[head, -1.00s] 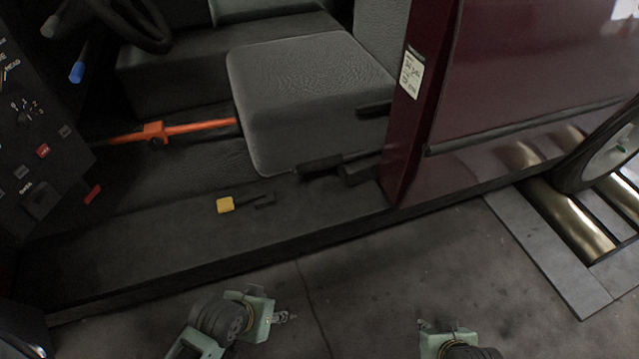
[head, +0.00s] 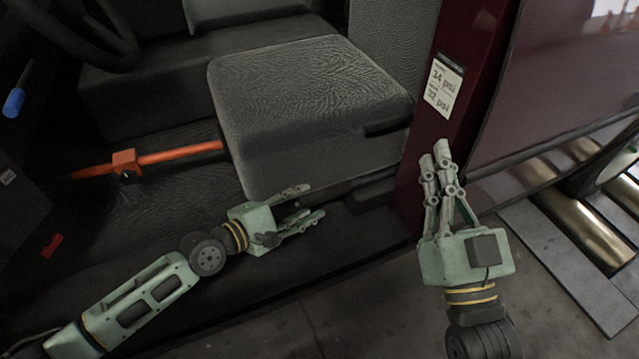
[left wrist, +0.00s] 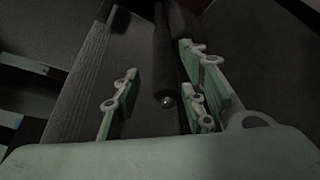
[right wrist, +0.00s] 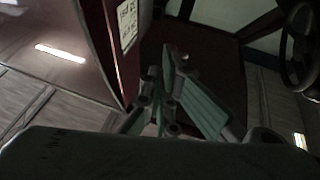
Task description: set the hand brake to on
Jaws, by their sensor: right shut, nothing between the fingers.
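The hand brake lever (left wrist: 165,65) is a dark rod with a small shiny button at its end, seen in the left wrist view. It lies between the spread fingers of my left gripper (left wrist: 158,85); I see no clear contact. In the head view my left gripper (head: 314,201) is open beside the lower front edge of the grey seat (head: 310,95); the lever is too dark there to make out. My right gripper (head: 434,153) is shut and empty, fingers pointing up in front of the maroon door pillar. It also shows in the right wrist view (right wrist: 165,95).
An orange bar (head: 180,154) runs left from the seat across the footwell. The maroon pillar (head: 480,50) with a white label (head: 444,87) stands at the right. Metal rollers (head: 590,225) lie on the floor at far right. A steering wheel (head: 85,40) is at upper left.

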